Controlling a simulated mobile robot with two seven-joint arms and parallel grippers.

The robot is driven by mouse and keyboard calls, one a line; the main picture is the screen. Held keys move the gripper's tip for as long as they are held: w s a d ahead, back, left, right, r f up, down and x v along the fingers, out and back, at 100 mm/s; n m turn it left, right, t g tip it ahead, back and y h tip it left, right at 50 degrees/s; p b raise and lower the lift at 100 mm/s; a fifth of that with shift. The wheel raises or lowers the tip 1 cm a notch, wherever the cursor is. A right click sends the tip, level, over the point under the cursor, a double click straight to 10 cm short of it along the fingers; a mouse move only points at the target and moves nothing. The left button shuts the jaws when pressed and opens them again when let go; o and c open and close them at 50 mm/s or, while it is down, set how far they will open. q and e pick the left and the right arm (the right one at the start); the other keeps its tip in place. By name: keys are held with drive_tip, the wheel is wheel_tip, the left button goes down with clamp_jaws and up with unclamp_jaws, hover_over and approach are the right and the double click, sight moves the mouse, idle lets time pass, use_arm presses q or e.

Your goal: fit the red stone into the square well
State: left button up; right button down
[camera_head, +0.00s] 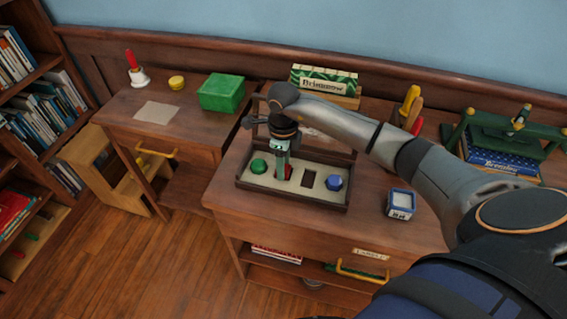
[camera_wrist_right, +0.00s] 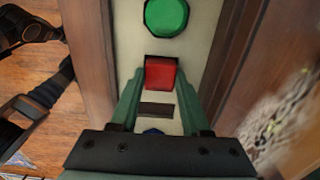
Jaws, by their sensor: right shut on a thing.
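The red stone (camera_wrist_right: 161,73) is between the fingertips of my right gripper (camera_wrist_right: 160,88), which is shut on it. In the head view the right gripper (camera_head: 284,172) points down into the tray (camera_head: 262,186), and a little of the red stone (camera_head: 289,172) shows beside the fingers. The stone is at a well between the green stone and an empty dark well (camera_head: 307,178). A thin dark gap shows along one edge of the stone in the wrist view. I cannot tell how deep it sits.
In the tray, a green stone (camera_head: 258,167) sits at the left and a blue stone (camera_head: 334,183) at the right. A green box (camera_head: 221,92) stands on the left desk. My right arm crosses over the desk.

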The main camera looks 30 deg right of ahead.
drive_tip(key=shift+f, duration=0.15)
drive_tip(key=shift+c, duration=1.8)
unclamp_jaws()
drive_tip(key=shift+r, duration=0.3)
wheel_tip(320, 180, up, 12)
drive_tip(key=shift+b, duration=0.45)
drive_tip(key=shift+f, duration=0.1)
